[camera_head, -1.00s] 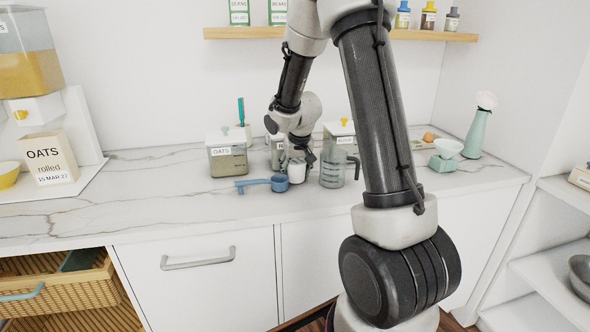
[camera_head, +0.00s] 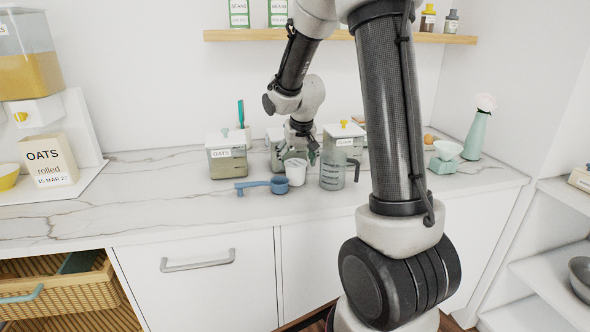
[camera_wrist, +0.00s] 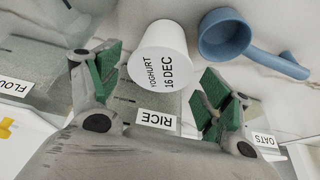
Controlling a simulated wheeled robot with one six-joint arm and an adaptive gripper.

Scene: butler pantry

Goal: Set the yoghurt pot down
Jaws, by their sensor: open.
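The white yoghurt pot (camera_head: 295,172) stands on the marble counter between a blue scoop and a clear measuring jug. In the wrist view the pot (camera_wrist: 160,52) shows its label "YOGHURT 16 DEC" and lies just beyond the fingertips. My gripper (camera_head: 300,150) is above and behind the pot, towards the wall. In the wrist view my gripper (camera_wrist: 160,85) is open, its green-padded fingers wide apart, with no contact on the pot visible.
The blue scoop (camera_head: 279,185) lies close left of the pot. The measuring jug (camera_head: 333,171) stands close right. Canisters labelled OATS (camera_head: 226,160) and RICE (camera_wrist: 156,120) stand nearby. The counter's left stretch (camera_head: 150,200) is clear.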

